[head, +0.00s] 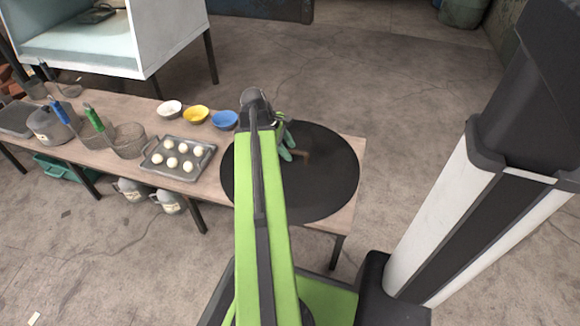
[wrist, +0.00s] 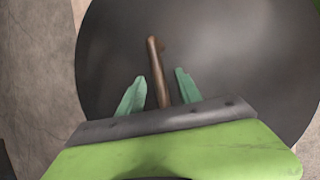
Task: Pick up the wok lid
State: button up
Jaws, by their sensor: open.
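The wok lid (head: 325,180) is a large dark round disc at the right end of the wooden table. It fills most of the wrist view (wrist: 235,60), where its brown bar-shaped handle (wrist: 156,70) stands out near the middle. In the head view the handle (head: 303,155) shows just right of my gripper. My gripper (head: 288,142) is open above the lid. In the wrist view its two green fingers (wrist: 158,87) lie on either side of the handle, with gaps between. I cannot tell how high the fingertips are above the lid. My arm hides part of the lid in the head view.
Left of the lid on the wooden table (head: 222,186) stand a tray (head: 149,163) with several white balls, a white bowl (head: 170,108), a yellow bowl (head: 196,115), a blue bowl (head: 225,120) and a pot (head: 47,127). Open floor lies behind the table.

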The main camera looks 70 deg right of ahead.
jog(key=shift+f, duration=0.25)
dwell(0.5)
grip_shut()
